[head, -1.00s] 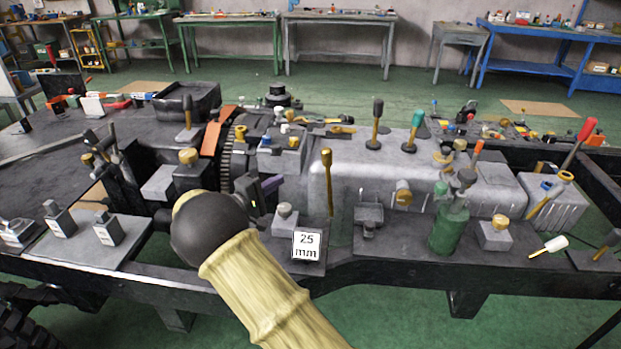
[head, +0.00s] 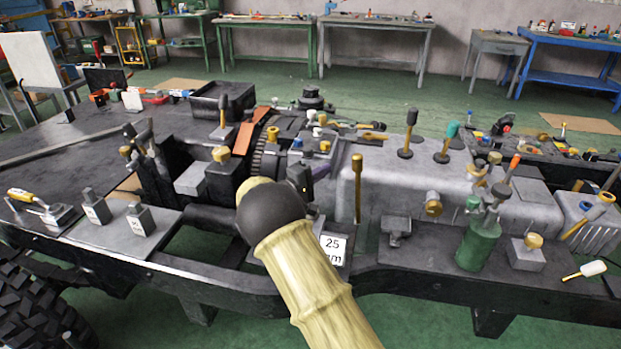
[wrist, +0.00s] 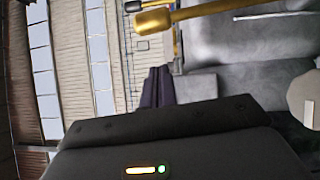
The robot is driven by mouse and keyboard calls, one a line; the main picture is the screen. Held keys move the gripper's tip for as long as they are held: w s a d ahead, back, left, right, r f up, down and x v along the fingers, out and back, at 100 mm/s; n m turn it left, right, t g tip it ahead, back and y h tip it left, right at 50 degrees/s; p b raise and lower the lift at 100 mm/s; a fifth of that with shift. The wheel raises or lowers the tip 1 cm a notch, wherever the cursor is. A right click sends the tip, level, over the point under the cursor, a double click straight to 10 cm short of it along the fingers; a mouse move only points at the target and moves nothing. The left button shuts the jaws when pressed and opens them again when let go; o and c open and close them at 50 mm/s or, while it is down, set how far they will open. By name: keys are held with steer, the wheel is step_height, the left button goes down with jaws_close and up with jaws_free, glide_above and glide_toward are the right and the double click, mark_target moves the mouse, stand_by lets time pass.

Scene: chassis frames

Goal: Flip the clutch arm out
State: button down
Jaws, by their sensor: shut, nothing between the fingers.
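A brass rod with a thick knob (head: 357,188) stands upright against the near side of the grey gearbox housing; I take it for the clutch arm, but no label confirms this. In the wrist view the rod (wrist: 190,16) lies across the top, knob to the left. My gripper (head: 322,171) is left of the rod, its dark purple fingers pointing right towards it. In the wrist view the fingers (wrist: 156,86) are together and empty, with a visible gap to the rod. My forearm hides part of the frame and the rod's surroundings.
The grey gearbox housing (head: 395,190) lies behind the rod. A block marked 25 mm (head: 333,247) sits below, partly covered by my arm. A green bottle-like canister (head: 479,245) and a brass-topped block (head: 526,252) stand right on the dark chassis rail (head: 430,272).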

steer(key=d, duration=0.3)
steer(key=w+d, duration=0.1)
steer(key=d, duration=0.1)
steer(key=shift+d+r, duration=0.25)
steer(key=shift+d, duration=0.05)
steer(key=shift+a, duration=0.15)
